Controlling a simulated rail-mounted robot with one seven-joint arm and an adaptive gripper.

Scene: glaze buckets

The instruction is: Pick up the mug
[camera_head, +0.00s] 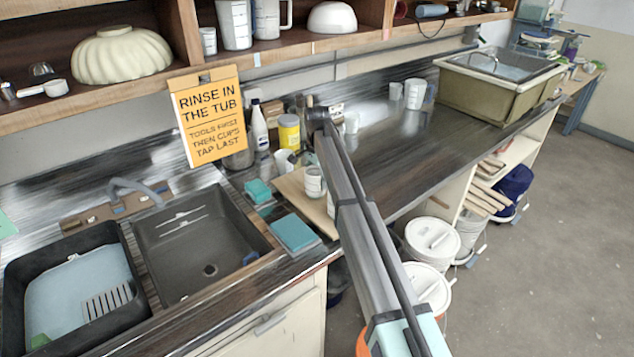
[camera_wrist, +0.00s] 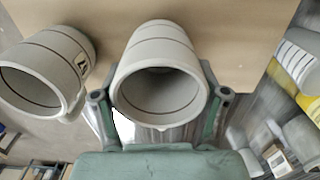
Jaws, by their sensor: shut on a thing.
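In the wrist view a pale grey mug (camera_wrist: 158,45) with thin dark bands sits between the fingers of my gripper (camera_wrist: 160,97), its open mouth facing the camera. The fingers are closed against its two sides. A second similar mug (camera_wrist: 62,45), with a small dark mark on its side, is just left of it. A pale banded cup (camera_head: 314,180) stands on the light wooden board (camera_head: 290,190) in the head view. My arm hides much of the area around the gripper there, so I cannot tell which cup there is the held mug.
A yellow-labelled jar (camera_head: 289,132), a white bottle (camera_head: 259,128) and another white mug (camera_head: 285,160) crowd the counter near the board. A dark sink (camera_head: 200,245) and teal sponges (camera_head: 293,233) are to the left. The counter further right (camera_head: 440,135) is mostly clear.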

